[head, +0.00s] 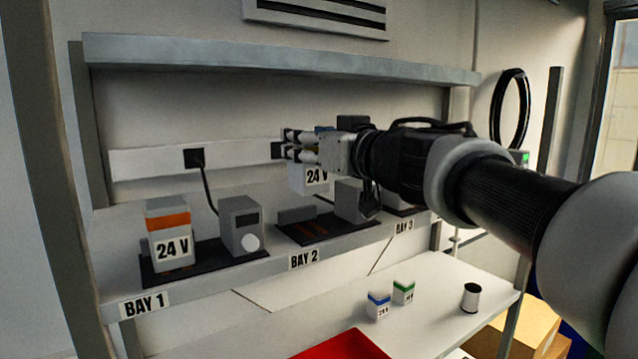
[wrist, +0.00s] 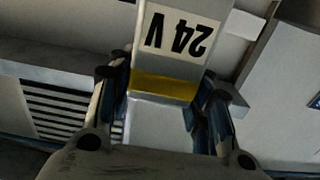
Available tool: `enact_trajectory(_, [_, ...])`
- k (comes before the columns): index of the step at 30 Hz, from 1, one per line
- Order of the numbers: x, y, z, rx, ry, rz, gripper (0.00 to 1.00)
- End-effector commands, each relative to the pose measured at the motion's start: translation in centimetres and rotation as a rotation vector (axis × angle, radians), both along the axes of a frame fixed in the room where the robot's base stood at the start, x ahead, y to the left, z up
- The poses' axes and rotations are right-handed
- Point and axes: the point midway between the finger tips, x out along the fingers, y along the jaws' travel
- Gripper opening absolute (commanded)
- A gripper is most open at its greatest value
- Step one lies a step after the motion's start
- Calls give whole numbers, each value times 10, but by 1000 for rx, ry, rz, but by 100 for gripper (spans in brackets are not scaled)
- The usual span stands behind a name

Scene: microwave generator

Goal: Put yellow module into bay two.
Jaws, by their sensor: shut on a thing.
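My gripper (head: 300,145) is shut on the yellow module, a white box with a yellow band and a black "24 V" label. The yellow module (head: 310,180) hangs below the fingers in the head view. In the wrist view, its yellow band (wrist: 165,86) sits between the two fingers and its label reads upside down. Bay two is a dark base with orange-brown strips (head: 318,230) on the shelf, above the "BAY 2" sign (head: 304,259). The module appears above this base, with a gap below it. Its exact depth over the bay cannot be told.
Bay 1 holds an orange-banded module (head: 169,237) beside a grey block (head: 241,228). Another grey block (head: 350,203) stands at bay two's right. My arm partly hides bay 3. An upper shelf (head: 270,58) overhangs.

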Motion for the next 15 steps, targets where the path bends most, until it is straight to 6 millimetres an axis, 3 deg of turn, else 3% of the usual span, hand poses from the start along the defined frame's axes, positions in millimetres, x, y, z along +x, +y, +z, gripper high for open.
enact_trajectory(15, [0,0,-66,-1,-2,-2,15])
